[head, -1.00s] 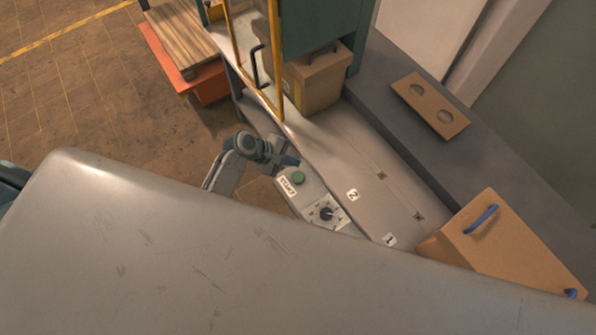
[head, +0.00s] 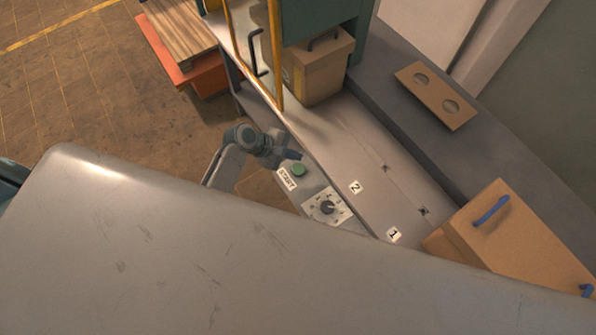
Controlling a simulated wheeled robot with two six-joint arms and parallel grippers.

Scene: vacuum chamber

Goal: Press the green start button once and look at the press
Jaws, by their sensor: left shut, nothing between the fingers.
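The green start button (head: 299,170) sits on a grey control panel (head: 318,187), beside a label reading START (head: 287,179). A black rotary dial (head: 327,207) is below it on the same panel. My left gripper (head: 293,155) is shut and empty, its tip just above and left of the button in the picture; I cannot tell whether it touches. The press (head: 320,22) is a green frame with a yellow-edged guard at the top, partly out of view. My right gripper is not in view.
A cardboard box (head: 318,72) stands inside the press frame. Another box with blue handles (head: 510,240) is at the right. A brown plate with two holes (head: 437,95) lies on the dark ledge. The bench marked 1 and 2 is clear. An orange pallet stand (head: 190,72) is at the upper left.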

